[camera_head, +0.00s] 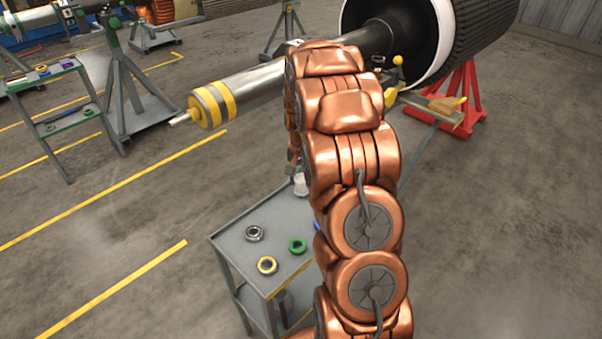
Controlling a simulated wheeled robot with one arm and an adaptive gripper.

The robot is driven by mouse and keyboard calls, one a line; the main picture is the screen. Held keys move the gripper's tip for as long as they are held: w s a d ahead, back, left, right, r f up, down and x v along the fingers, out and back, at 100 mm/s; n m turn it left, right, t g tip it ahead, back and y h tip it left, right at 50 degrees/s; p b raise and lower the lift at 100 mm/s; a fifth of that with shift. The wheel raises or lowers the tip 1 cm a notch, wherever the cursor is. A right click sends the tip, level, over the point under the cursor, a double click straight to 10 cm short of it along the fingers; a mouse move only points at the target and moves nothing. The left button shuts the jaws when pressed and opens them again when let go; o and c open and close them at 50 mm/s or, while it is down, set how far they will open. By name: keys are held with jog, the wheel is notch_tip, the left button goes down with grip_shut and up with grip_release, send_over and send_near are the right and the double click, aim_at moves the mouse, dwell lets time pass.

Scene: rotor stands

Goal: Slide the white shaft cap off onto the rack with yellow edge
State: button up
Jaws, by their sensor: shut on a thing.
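The white shaft cap (301,185) shows as a small pale piece beside my arm, low over the back of the grey rack with yellow edge (228,240). Most of it is hidden by my arm, and I cannot tell whether it touches the rack top. My gripper (294,163) points down just above the cap and is shut on it; its fingers are largely hidden behind my arm links. The rotor shaft (250,88) runs above and behind, with yellow bands and a thin bare tip at its left end.
A red stand (465,95) is under the rotor's large drum. Another rack (50,75) stands at the left. The floor between is clear.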

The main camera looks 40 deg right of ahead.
jog(key=o, duration=1.1)
jog(key=shift+c, duration=0.2)
jog(key=shift+r, duration=0.1)
jog(key=shift+r+p, duration=0.45)
jog(key=shift+r, duration=3.4)
